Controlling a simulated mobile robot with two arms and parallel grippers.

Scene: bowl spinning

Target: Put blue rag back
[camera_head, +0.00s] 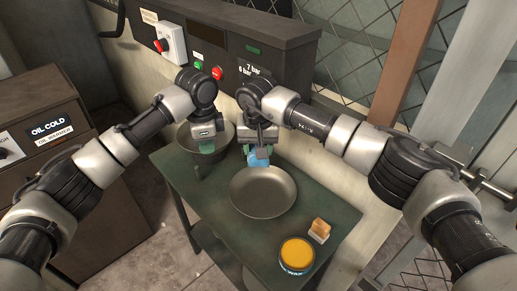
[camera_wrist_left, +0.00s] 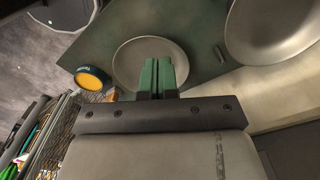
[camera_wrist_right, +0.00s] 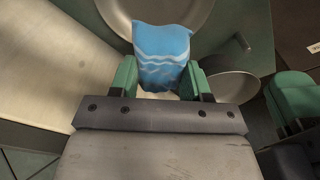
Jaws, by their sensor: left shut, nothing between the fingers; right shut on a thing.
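The blue rag (camera_wrist_right: 161,50) with pale wavy stripes is held between the fingers of my right gripper (camera_wrist_right: 161,80) in the right wrist view. In the head view the rag (camera_head: 259,159) hangs at the far edge of the round metal plate (camera_head: 262,207), above the green table. Whether it touches the plate I cannot tell. My left gripper (camera_head: 205,142) is over the grey bowl (camera_head: 184,138) at the table's left back corner. In the left wrist view its fingers (camera_wrist_left: 157,77) are together and empty.
A yellow wax tin (camera_head: 296,256) and a wooden-topped brush (camera_head: 319,231) sit at the table's front right. A control panel (camera_head: 230,60) stands behind the table. A brown oil cabinet (camera_head: 45,120) stands at the left. The table (camera_head: 335,205) is bare right of the plate.

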